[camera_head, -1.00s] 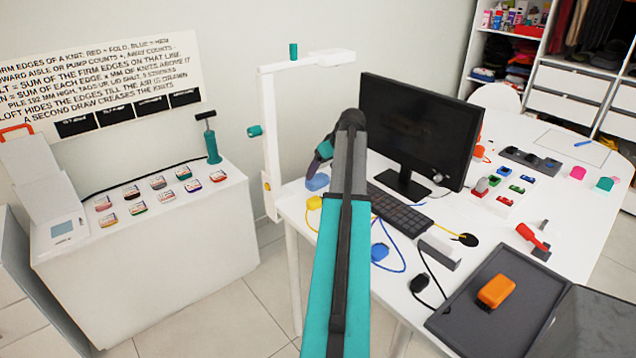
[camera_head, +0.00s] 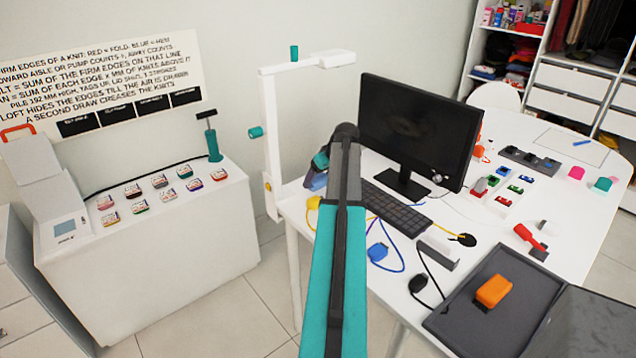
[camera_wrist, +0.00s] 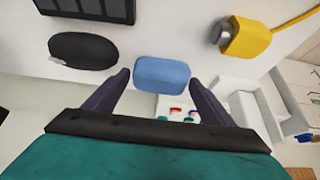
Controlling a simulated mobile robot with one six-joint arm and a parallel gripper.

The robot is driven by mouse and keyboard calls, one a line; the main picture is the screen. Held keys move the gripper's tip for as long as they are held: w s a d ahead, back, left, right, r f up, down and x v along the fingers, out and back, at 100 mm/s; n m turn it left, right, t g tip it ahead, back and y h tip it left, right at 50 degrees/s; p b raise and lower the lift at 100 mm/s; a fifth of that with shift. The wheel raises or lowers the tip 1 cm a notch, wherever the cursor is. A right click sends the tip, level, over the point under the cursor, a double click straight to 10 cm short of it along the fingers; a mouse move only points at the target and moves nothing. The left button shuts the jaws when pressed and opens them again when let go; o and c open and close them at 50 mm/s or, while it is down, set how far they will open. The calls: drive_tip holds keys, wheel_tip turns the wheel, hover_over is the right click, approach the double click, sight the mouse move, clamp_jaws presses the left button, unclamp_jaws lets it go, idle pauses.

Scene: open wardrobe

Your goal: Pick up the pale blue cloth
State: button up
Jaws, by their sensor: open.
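The pale blue cloth (camera_wrist: 162,73) is a small, rounded, folded pad lying on the white table near its edge. It shows in the wrist view just beyond and between my open fingertips. In the head view the cloth (camera_head: 316,181) is partly covered by my gripper (camera_head: 321,162), which is over the table's left corner. In the wrist view my gripper (camera_wrist: 158,80) has its two dark fingers apart, one on each side of the cloth's near edge, with nothing clearly held. I cannot tell whether the fingers touch the cloth.
A yellow object (camera_wrist: 248,40) and a black oval object (camera_wrist: 82,50) lie either side of the cloth. The keyboard (camera_head: 397,208) and monitor (camera_head: 417,130) stand to the right. A white upright frame (camera_head: 268,140) rises beside the table's left corner.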

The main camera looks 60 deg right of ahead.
sight(320, 178)
drive_tip(key=c, duration=0.9)
drive_tip(key=shift+o, duration=0.2)
drive_tip(key=shift+r, duration=0.1)
drive_tip(key=shift+w+r+b, duration=0.1)
drive_tip(key=shift+r+b, duration=0.55)
drive_tip(key=shift+r, duration=1.05)
drive_tip(key=s+b, duration=0.1)
drive_tip(key=s, duration=0.4)
drive_tip(key=s+a+r+b, duration=0.1)
drive_tip(key=s, duration=0.4)
drive_tip(key=s+b, duration=0.2)
drive_tip(key=s, duration=0.4)
drive_tip(key=shift+a+r, duration=0.15)
drive_tip(key=shift+r, duration=0.05)
